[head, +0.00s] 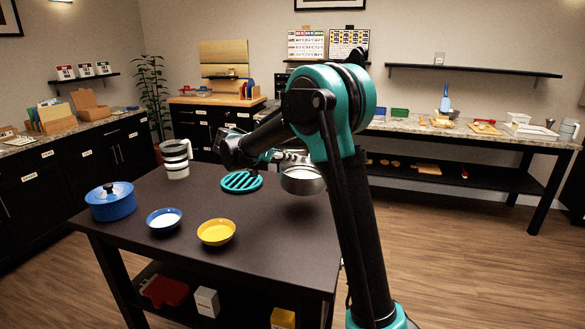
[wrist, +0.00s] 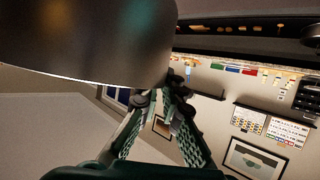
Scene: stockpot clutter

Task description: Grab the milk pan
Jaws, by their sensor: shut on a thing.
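The milk pan (head: 302,181) is a small steel pan with a bare metal wall, over the right part of the dark table. A dark shadow on the table under it suggests it is a little above the top. My gripper (head: 274,158) is at the pan's upper left side and shut on it, seemingly by the handle; my arm partly covers that spot. In the wrist view the pan's wall (wrist: 90,35) fills the upper left, and my gripper's fingers (wrist: 163,98) come together just below it. The handle itself is mostly hidden.
On the dark table (head: 285,250) stand a teal round trivet (head: 241,182), a striped jug (head: 176,160), a blue lidded pot (head: 111,202), a blue bowl (head: 164,220) and a yellow bowl (head: 216,232). The table's front right area is clear.

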